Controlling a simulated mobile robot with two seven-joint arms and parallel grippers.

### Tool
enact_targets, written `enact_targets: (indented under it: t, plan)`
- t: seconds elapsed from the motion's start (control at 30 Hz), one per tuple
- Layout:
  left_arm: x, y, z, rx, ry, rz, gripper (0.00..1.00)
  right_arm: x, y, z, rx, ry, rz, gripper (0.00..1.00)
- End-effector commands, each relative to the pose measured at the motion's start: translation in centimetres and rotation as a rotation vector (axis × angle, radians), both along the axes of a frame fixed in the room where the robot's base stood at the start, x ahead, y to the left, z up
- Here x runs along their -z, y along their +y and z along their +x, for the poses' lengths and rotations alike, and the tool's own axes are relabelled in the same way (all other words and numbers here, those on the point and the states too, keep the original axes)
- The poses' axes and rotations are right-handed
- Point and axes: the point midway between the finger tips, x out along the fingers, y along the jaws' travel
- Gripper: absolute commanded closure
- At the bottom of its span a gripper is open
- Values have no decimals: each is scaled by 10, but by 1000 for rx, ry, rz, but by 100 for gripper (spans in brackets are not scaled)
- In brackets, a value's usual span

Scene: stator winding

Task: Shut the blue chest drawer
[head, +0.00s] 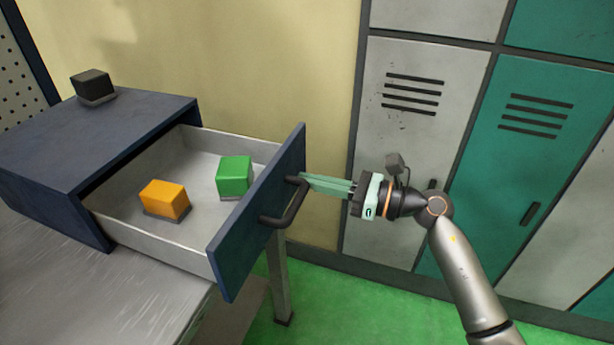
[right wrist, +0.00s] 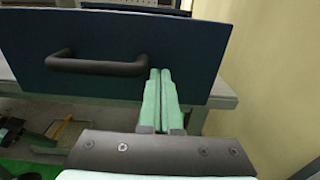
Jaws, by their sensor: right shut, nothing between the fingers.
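The blue chest (head: 95,135) stands on a grey table, its drawer pulled well out. The drawer front (head: 258,225) is dark blue with a black bar handle (head: 290,205); the front also fills much of the right wrist view (right wrist: 190,60), with the handle (right wrist: 95,66) left of my fingers. Inside the drawer lie an orange block (head: 164,198) and a green block (head: 235,175). My right gripper (head: 308,181) is shut and empty, its fingertips at the drawer front beside the handle's far end. I cannot tell whether they touch. My left gripper is not in view.
A black block (head: 93,85) sits on top of the chest. Grey and teal lockers (head: 410,140) stand behind my right arm. The table (head: 130,290) extends under the chest, and the green floor (head: 350,315) is open in front.

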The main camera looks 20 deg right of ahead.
Motion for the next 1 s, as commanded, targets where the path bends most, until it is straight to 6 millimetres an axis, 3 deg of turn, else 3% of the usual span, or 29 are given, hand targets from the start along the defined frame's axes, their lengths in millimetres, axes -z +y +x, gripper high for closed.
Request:
enact_targets:
  t: [0.67,0.87,1.0]
  plan:
    - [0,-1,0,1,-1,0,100,0,14,10,-1,0,-1,100]
    - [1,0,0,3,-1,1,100,0,36,26,-3,-1,-2,100]
    - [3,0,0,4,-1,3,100,0,62,45,-3,-2,-1,100]
